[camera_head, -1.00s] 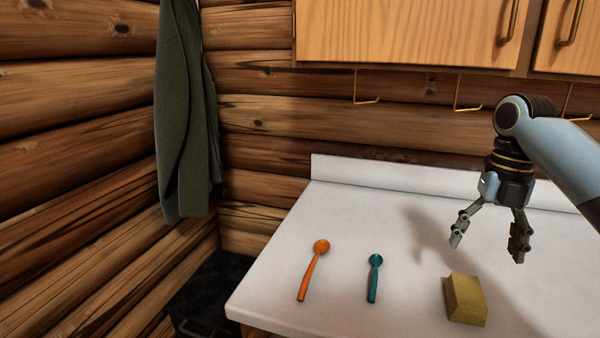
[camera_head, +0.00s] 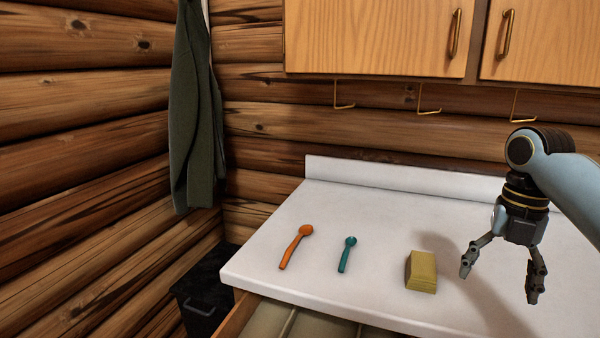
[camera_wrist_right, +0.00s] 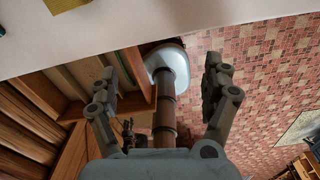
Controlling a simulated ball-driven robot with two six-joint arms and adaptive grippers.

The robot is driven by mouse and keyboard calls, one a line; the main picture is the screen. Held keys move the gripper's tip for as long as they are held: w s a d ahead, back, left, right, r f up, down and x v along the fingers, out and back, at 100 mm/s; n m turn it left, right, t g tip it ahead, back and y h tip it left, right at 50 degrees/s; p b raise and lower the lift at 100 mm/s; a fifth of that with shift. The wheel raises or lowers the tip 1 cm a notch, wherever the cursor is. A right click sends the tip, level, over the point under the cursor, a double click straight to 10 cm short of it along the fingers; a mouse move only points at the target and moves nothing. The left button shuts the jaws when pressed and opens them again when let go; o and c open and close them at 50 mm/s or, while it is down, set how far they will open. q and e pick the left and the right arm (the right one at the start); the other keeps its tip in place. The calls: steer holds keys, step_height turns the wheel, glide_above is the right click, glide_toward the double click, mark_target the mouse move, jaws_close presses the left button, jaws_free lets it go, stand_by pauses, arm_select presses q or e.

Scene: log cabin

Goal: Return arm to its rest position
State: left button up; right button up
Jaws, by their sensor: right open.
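My right gripper (camera_head: 502,276) is open and empty in the head view. It hangs fingers down to the right of the yellow block, above the white counter (camera_head: 375,215). In the right wrist view the two fingers of the right gripper (camera_wrist_right: 162,90) are spread with nothing between them. My left gripper is not in view.
An orange spoon (camera_head: 295,247), a teal spoon (camera_head: 347,254) and a yellow block (camera_head: 421,271) lie on the counter. An open drawer (camera_head: 290,322) juts out below its front edge. Cabinets (camera_head: 380,35) with hooks hang above. A dark bin (camera_head: 203,290) stands left.

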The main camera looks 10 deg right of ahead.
steer(key=s+a+f+m+t, duration=0.2)
steer(key=s+a+f+m, duration=0.55)
steer(key=s+m, duration=0.4)
steer(key=s+a+r+m+t+h, duration=0.1)
steer(key=s+a+r+m, duration=0.1)
steer(key=s+m, duration=0.5)
steer(key=s+a+r+m+t, duration=0.15)
steer(key=s+m, duration=0.25)
steer(key=m, duration=0.4)
step_height(320, 180, down, 34)
steer(key=s+d+g+b, duration=0.2)
steer(key=s+b, duration=0.1)
steer(key=b, duration=0.5)
arm_select(q)
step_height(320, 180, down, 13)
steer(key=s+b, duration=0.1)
steer(key=b, duration=0.4)
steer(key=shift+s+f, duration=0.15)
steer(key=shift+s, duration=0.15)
arm_select(e)
steer(key=s+f+m+g, duration=0.1)
steer(key=s+f, duration=1.7)
steer(key=f, duration=0.3)
steer(key=shift+d, duration=0.4)
